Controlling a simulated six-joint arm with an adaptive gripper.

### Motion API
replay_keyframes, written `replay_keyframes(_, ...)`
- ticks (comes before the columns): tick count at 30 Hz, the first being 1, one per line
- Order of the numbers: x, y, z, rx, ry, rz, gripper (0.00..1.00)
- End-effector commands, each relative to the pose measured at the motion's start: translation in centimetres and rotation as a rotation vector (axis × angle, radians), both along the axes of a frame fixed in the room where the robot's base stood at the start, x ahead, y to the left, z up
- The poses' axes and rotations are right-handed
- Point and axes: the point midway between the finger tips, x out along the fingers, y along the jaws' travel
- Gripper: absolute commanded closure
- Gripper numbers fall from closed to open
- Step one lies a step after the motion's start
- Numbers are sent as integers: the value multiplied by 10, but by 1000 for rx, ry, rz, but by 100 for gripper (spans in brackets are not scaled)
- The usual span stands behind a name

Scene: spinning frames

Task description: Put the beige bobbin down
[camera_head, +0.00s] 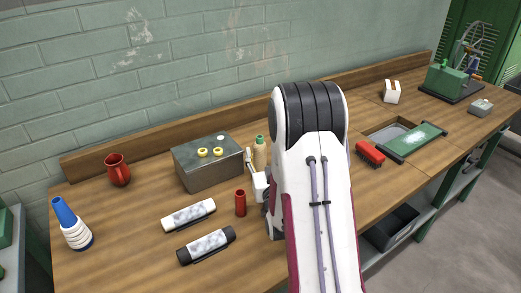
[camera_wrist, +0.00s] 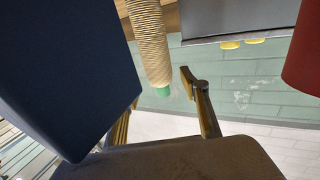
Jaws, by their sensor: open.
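The beige bobbin (camera_head: 260,153) has a green tip and stands upright beside the grey metal box, just behind my gripper (camera_head: 255,177) in the head view. My arm hides part of the area around it. In the wrist view, which looks upside down, the wound beige bobbin (camera_wrist: 148,42) hangs from the top edge with its green tip pointing down. My gripper (camera_wrist: 162,88) is open there, and the bobbin appears beyond the gap between its fingers, with no visible contact.
The grey box (camera_head: 208,165) carries two yellow-topped pieces. A red cylinder (camera_head: 240,203) stands close to my gripper. A large dark blue shape (camera_wrist: 65,70) covers the wrist view's left; I cannot tell what it is. White (camera_head: 188,215) and black (camera_head: 206,245) rolls lie in front.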

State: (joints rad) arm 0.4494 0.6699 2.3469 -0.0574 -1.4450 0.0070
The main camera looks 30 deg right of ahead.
Motion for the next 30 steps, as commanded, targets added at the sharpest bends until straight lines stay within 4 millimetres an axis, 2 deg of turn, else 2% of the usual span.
replay_keyframes(6, -21, 9, -1, 1, 2, 0, 55)
replay_keyframes(12, -31, 13, 0, 0, 0, 0, 55)
replay_keyframes(30, -33, 14, 0, 0, 0, 0, 55)
